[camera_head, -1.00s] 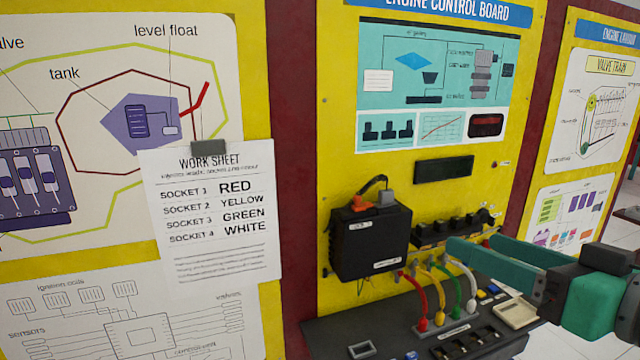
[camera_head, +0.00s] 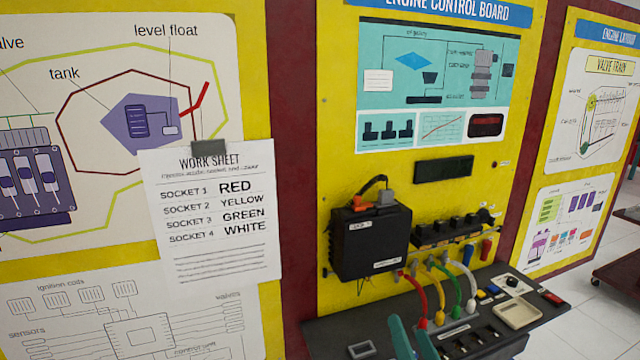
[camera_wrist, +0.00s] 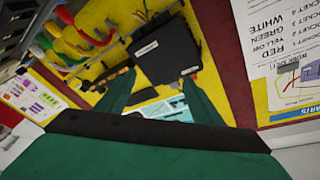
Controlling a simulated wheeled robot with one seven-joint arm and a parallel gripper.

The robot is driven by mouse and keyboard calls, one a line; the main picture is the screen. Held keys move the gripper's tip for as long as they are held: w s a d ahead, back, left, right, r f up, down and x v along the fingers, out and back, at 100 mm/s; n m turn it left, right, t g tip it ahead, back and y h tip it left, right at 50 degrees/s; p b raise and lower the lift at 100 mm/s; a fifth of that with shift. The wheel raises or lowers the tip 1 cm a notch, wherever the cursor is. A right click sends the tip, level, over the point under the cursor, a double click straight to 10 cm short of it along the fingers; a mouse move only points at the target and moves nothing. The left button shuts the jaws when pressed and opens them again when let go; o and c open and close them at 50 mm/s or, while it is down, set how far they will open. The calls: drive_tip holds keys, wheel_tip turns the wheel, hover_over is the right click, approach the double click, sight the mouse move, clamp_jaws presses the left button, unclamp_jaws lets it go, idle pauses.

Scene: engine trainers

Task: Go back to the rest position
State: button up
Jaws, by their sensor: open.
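My gripper (camera_head: 410,332) shows at the bottom edge of the head view as two teal fingers, with the rest of the arm out of frame. In the wrist view the gripper (camera_wrist: 158,80) has its fingers spread with nothing between them. Red (camera_head: 420,300), yellow (camera_head: 437,291), green (camera_head: 456,288) and white (camera_head: 467,283) cables run from the board down to the console (camera_head: 330,328), in that order from left to right. Their lower ends meet the sockets there. The work sheet (camera_head: 210,215) lists red, yellow, green, white for its sockets.
A black box (camera_head: 370,243) is mounted on the yellow control board (camera_head: 335,100), above the console. A blue plug (camera_head: 486,250) hangs beside the black connector row (camera_head: 450,230). A dark cart (camera_head: 618,280) stands at the far right. The floor before it is clear.

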drive_tip(key=s+a+f+g+h, duration=0.1)
drive_tip(key=s+a+f, duration=0.25)
drive_tip(key=f, duration=0.35)
drive_tip(key=s+a+f+m+g+h, duration=0.1)
drive_tip(key=s+a+f+h, duration=0.15)
drive_tip(key=s+f, duration=0.4)
drive_tip(key=s+a+f+g+h, duration=0.1)
drive_tip(key=s+a+f, duration=0.25)
drive_tip(key=f, duration=0.55)
drive_tip(key=s+a+f+n+y, duration=0.1)
drive_tip(key=s+a+n, duration=0.3)
drive_tip(key=s, duration=0.8)
drive_tip(key=s+a+f+n+y, duration=0.1)
drive_tip(key=s+a+n, duration=0.2)
drive_tip(key=s, duration=0.8)
drive_tip(key=shift+s+a+f+n+g, duration=0.4)
drive_tip(key=shift+a, duration=0.3)
drive_tip(key=shift+w+y, duration=0.1)
drive_tip(key=shift+y, duration=0.15)
drive_tip(key=shift+d, duration=0.1)
drive_tip(key=shift+s, duration=0.2)
